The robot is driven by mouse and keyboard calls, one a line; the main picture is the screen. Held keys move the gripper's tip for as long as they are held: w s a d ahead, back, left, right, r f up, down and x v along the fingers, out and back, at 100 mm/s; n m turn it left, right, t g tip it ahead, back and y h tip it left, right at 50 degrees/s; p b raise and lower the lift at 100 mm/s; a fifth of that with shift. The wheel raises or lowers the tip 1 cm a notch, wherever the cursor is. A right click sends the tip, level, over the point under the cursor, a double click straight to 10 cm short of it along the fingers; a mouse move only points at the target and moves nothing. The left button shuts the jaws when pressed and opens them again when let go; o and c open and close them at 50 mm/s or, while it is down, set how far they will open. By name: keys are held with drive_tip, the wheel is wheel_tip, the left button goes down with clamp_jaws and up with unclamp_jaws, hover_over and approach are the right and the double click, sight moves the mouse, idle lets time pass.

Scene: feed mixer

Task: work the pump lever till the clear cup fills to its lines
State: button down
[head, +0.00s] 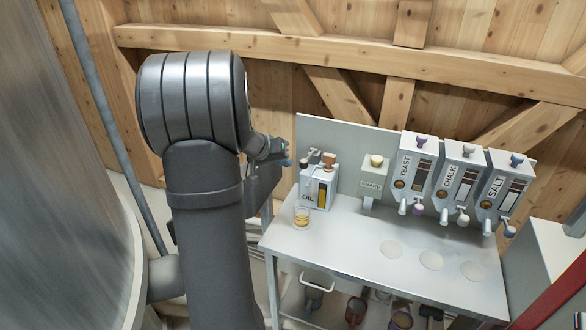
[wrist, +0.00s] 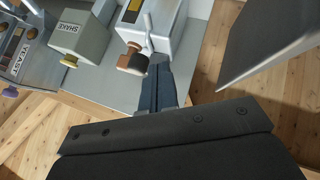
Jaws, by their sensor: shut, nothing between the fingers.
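The clear cup (head: 302,216) stands on the bench in front of the white oil pump (head: 320,192), with amber liquid in it; its lines are too small to read. A brown knob (head: 329,160) sits on top of the pump, beside darker fittings. In the wrist view the brown knob (wrist: 131,60) is just left of my fingertips, and a thin metal rod (wrist: 148,28) reaches down close to them. I cannot tell whether they touch. My gripper (head: 288,162) is shut and empty, left of the pump's top; its fingers also show in the wrist view (wrist: 159,66). The cup is hidden there.
A grey shake box (head: 374,188) stands right of the pump, then yeast (head: 415,172), chalk (head: 459,180) and salt (head: 497,187) dispensers. Pale discs (head: 431,261) mark the clear bench top (head: 350,246). Several containers sit on the shelf below. A large metal drum (head: 60,190) is at left.

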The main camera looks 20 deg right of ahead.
drive_tip(key=s+a+r, duration=0.2)
drive_tip(key=a+r, duration=0.2)
drive_tip(key=a, duration=0.2)
drive_tip(key=shift+s, duration=0.3)
drive_tip(key=w+d+r+g+y, duration=0.1)
drive_tip(key=w+d+r, duration=0.3)
drive_tip(key=r, duration=0.5)
drive_tip(key=shift+w+d+r+n+g+y, duration=0.3)
drive_tip(key=shift+w+y, duration=0.1)
drive_tip(key=shift+y, duration=0.1)
drive_tip(key=shift+f, duration=0.2)
approach(309, 156)
drive_tip(key=f, duration=0.2)
drive_tip(key=s+f, duration=0.1)
drive_tip(key=f, duration=0.1)
drive_tip(key=shift+s+d+f, duration=0.1)
drive_tip(key=shift+s+d, duration=0.05)
drive_tip(key=shift+d, duration=0.05)
